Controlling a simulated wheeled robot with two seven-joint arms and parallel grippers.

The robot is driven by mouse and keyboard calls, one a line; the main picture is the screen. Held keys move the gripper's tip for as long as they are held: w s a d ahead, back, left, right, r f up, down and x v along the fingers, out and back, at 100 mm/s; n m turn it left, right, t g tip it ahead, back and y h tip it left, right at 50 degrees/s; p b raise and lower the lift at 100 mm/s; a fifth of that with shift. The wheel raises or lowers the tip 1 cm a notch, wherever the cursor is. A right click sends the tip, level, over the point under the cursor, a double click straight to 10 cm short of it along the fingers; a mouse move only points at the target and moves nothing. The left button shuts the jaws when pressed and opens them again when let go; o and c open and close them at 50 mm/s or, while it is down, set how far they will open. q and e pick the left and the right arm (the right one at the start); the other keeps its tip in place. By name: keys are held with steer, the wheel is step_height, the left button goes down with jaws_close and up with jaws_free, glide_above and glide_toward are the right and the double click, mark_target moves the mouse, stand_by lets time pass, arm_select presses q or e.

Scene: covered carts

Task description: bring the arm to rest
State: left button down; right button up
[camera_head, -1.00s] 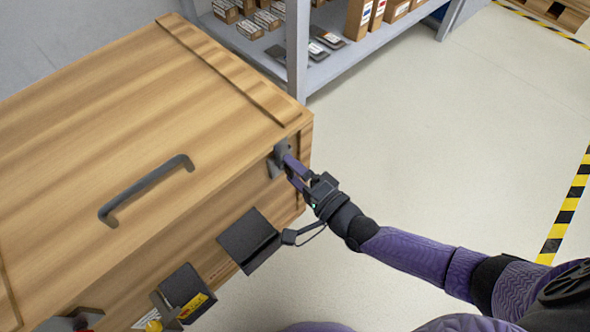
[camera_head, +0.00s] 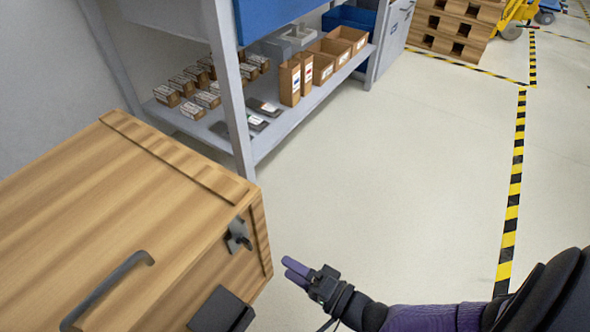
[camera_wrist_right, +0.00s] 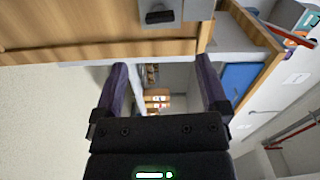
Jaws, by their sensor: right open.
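My right gripper (camera_head: 297,273) is open and empty, off the right side of the wooden cart's lid and clear of its metal latch (camera_head: 238,236). In the right wrist view its two purple fingers (camera_wrist_right: 160,88) stand apart with nothing between them. The wooden cart (camera_head: 100,190) has its lid down, with a dark bar handle (camera_head: 108,290) on top. A dark bracket (camera_head: 222,312) sticks out of its front. My left gripper is not seen.
A grey shelf (camera_head: 285,120) with small boxes (camera_head: 190,90) and brown bins (camera_head: 325,60) stands behind the cart. Stacked pallets (camera_head: 455,28) are at the back. The pale floor (camera_head: 400,190) on the right is free, up to a yellow-black stripe (camera_head: 513,190).

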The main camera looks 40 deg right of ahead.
arm_select(q)
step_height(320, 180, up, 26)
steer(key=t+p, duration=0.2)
steer(key=p, duration=2.9)
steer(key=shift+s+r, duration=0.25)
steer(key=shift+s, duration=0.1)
arm_select(e)
steer(key=s+d+r+n+g+h, duration=0.1)
steer(key=s+n+g, duration=0.4)
steer(key=s, duration=0.7)
steer(key=s+d+r+n+g+h, duration=0.2)
steer(key=s+r+n+g+h, duration=0.1)
steer(key=s, duration=1)
steer(key=s+d+r+n+g+h, duration=0.1)
steer(key=s+r+n+g+h, duration=0.2)
steer(key=s+n+g, duration=0.4)
steer(key=s+r+g, duration=0.1)
steer(key=s+g, duration=0.1)
steer(key=s, duration=0.4)
steer(key=shift+d+n+g, duration=0.15)
steer(key=shift+n+g, duration=0.15)
steer(key=shift+n, duration=0.1)
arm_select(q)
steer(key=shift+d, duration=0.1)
